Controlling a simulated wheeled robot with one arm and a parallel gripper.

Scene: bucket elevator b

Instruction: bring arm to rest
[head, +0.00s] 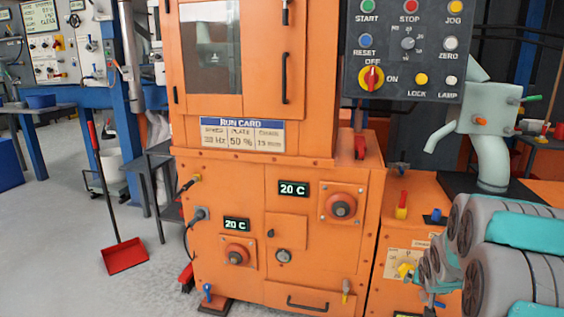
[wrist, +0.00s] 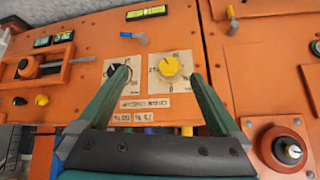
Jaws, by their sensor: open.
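My gripper (wrist: 158,76) shows in the wrist view with its two green fingers spread apart and nothing between them. The fingers reach over an orange panel with a black dial (wrist: 118,75) near the left finger and a yellow dial (wrist: 169,66) between the fingertips. I cannot tell whether either finger touches the panel. In the head view my grey and teal arm fills the lower right, and the gripper cannot be made out clearly. A yellow knob (head: 405,270) on an orange panel shows just left of the arm.
A tall orange cabinet (head: 280,205) stands in the middle, with a dark control box (head: 405,50) at its upper right. A pale green spouted machine (head: 488,130) stands behind my arm. A red dustpan (head: 125,257) stands on open grey floor at left.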

